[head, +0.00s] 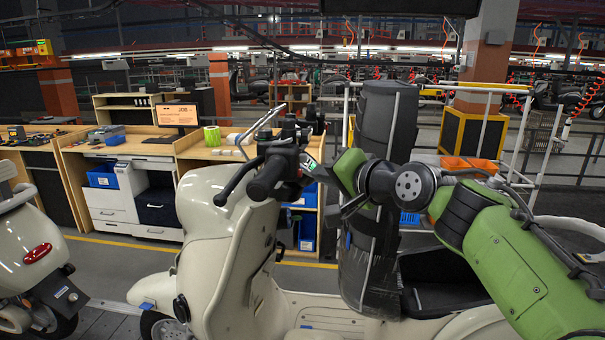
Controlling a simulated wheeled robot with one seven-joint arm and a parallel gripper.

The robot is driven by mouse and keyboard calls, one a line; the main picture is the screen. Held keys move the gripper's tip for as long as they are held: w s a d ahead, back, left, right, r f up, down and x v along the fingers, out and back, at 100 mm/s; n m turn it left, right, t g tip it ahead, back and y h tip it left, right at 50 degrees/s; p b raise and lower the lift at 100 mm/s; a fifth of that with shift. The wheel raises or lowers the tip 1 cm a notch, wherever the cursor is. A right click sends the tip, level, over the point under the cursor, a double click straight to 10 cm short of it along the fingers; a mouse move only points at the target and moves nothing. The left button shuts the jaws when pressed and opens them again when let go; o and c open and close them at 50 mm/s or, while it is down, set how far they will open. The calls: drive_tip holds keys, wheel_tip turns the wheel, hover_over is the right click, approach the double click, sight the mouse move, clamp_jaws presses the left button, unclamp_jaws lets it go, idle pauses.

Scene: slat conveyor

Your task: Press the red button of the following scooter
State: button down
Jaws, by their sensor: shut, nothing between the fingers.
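A cream scooter (215,235) stands on the slat conveyor (100,322), its front towards the left. Its dark handlebar (272,172) has a grip and levers, with a small switch block (306,166) at the right side. A tiny reddish spot shows there, too small to make out clearly as the red button. My gripper (322,174) reaches in from the right on my green arm, shut and empty. Its tip is close to the switch block; I cannot tell whether it touches. The wrist hides part of the area behind it.
Another cream scooter (18,255) with a red tail light stands ahead at the left edge. A tall dark padded column (385,125) stands behind my wrist. Wooden workbenches (115,165) with a monitor (177,115) and blue bins line the back. A yellow-edged pillar base (470,132) stands behind right.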

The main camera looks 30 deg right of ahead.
drive_tip(key=shift+a, duration=0.1)
idle(0.3)
drive_tip(key=shift+w+a, duration=0.25)
drive_tip(key=shift+w, duration=0.05)
drive_tip(key=shift+w+a, duration=0.25)
drive_tip(key=shift+a, duration=0.1)
idle(0.6)
drive_tip(key=shift+s+d, duration=0.55)
drive_tip(key=shift+d, duration=0.1)
drive_tip(key=shift+d, duration=0.1)
drive_tip(key=shift+s+d, duration=1.65)
drive_tip(key=shift+d, duration=0.2)
